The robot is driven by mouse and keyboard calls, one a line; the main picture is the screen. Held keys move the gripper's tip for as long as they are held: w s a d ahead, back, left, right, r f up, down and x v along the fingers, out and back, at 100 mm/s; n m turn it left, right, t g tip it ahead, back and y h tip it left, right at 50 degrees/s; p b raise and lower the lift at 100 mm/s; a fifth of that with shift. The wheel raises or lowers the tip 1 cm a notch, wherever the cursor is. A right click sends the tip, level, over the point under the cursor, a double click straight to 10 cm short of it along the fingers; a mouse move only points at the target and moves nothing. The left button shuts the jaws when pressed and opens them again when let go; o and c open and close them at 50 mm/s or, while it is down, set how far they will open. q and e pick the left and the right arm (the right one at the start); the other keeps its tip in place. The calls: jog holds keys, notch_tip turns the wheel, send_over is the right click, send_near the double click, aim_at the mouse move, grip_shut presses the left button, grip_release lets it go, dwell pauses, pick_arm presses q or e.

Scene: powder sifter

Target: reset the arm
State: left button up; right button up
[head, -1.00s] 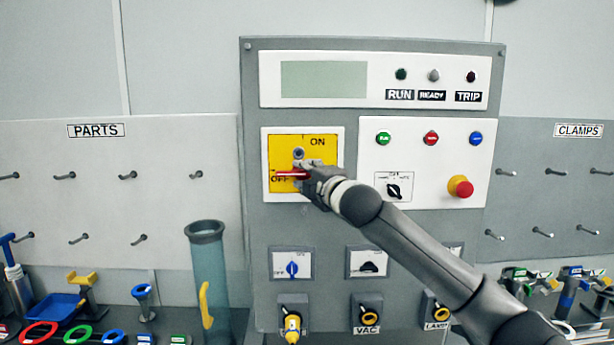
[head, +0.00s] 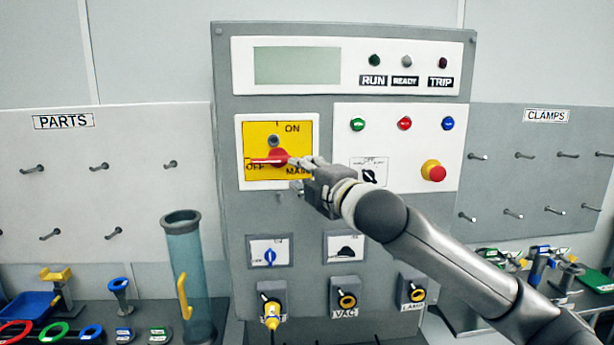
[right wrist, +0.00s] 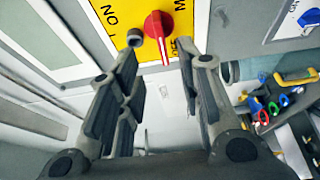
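My right gripper (head: 304,175) is in front of the control panel, just right of and below the red main switch handle (head: 278,158). The handle lies horizontal and points left to OFF on its yellow plate (head: 262,135). In the right wrist view the gripper's fingers (right wrist: 155,90) are spread apart with nothing between them. The red handle (right wrist: 158,28) is beyond the fingertips in that view, with a gap. My right arm comes in from the lower right of the head view. My left gripper is not in view.
A clear tube (head: 185,265) stands to the left. Pegboards flank the panel. Parts and clamps crowd the bench on both sides.

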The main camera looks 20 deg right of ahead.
jog(key=shift+s, duration=0.4)
